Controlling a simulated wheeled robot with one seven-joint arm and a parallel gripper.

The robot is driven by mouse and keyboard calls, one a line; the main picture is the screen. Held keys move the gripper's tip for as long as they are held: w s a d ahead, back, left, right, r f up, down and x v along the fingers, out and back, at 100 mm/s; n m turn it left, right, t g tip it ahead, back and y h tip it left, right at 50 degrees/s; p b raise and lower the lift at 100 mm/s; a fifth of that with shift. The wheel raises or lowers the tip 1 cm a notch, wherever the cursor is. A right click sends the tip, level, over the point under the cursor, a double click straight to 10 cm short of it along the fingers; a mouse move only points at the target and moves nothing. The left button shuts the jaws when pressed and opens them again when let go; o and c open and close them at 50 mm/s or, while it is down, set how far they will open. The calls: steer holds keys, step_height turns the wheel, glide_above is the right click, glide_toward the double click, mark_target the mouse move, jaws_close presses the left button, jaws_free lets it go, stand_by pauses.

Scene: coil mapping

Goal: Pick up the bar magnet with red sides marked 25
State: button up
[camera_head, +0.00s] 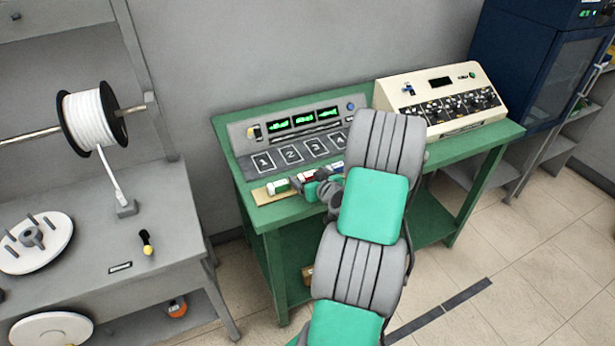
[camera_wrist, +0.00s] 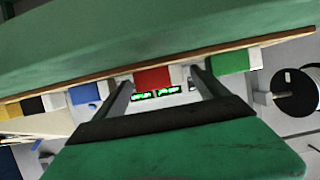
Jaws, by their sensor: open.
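A small bar magnet with a red side (camera_head: 306,176) lies on a wooden strip on the green bench, partly hidden by my gripper in the head view. Its red side also shows in the wrist view (camera_wrist: 153,78), with white ends; I cannot read a number on it. My gripper (camera_wrist: 160,76) is open, with one finger to each side of the red magnet in the wrist view. I cannot tell how far apart fingers and magnet are in depth. In the head view my gripper (camera_head: 322,188) is at the bench's front edge.
A green magnet (camera_wrist: 230,62) and a blue magnet (camera_wrist: 86,94) flank the red one, with black and yellow ones further left. The wooden strip (camera_head: 262,196) bears them. Behind are numbered pads (camera_head: 290,158) and a display console (camera_head: 240,134). A beige instrument box (camera_head: 400,92) stands right.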

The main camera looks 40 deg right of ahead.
steer(key=shift+c, duration=0.4)
steer(key=c, duration=1.5)
